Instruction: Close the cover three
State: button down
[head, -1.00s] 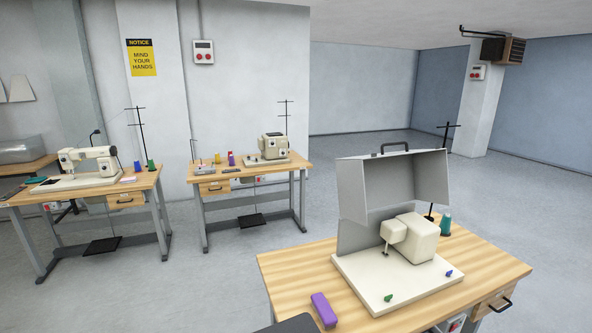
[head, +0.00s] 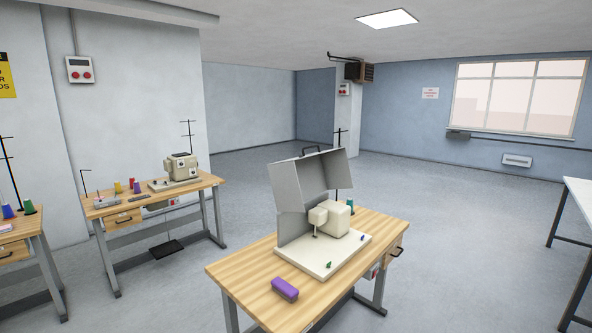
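A grey hinged cover (head: 311,183) with a dark handle on top stands raised and open at the back of a cream sewing machine (head: 333,217). The machine's body and base plate show beneath and in front of it. The machine sits on a wooden table (head: 241,272) in the middle foreground. The cover's hinge is hidden from this side. No number shows on the cover, so I cannot tell from a label whether it is cover three. My gripper is not in the head view.
A second sewing table (head: 150,207) stands behind to the left, and a third is cut off at the left edge. A white table (head: 579,192) is at the right. Grey floor between them is open.

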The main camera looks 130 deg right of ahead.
aim_at(294, 180)
jog(key=z, duration=3.4)
jog(key=i, duration=3.35)
jog(key=z, duration=1.2)
